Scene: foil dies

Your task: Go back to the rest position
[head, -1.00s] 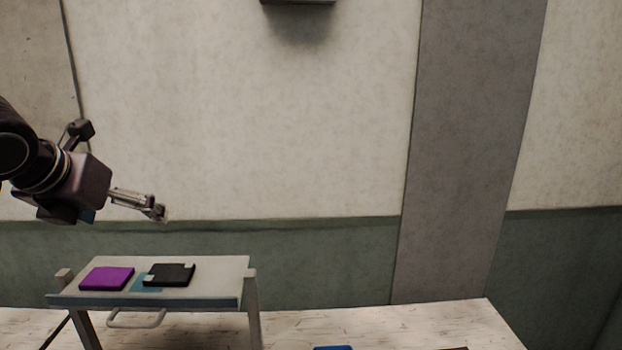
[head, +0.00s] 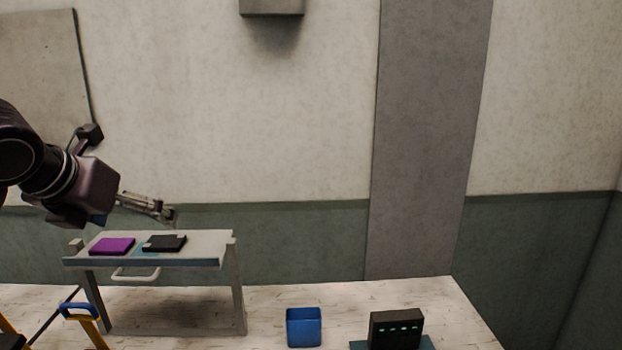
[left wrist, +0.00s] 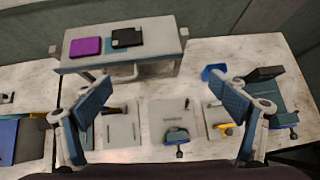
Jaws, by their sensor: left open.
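My left gripper (head: 168,214) hangs in the air above the raised shelf in the head view, empty and apart from the things there. In the left wrist view its two fingers (left wrist: 162,103) are spread wide with nothing between them. A purple block (head: 112,246) and a black block (head: 164,243) lie on the raised shelf (head: 208,247); both also show in the left wrist view, the purple one (left wrist: 86,47) left of the black one (left wrist: 127,38). My right gripper is in neither view.
A blue open bin (head: 304,328) and a black device with small green lights (head: 396,329) stand on the pale table (head: 270,296). Several grey plates with fittings (left wrist: 168,120) lie below the shelf in the left wrist view. A grey box (head: 271,7) is on the wall.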

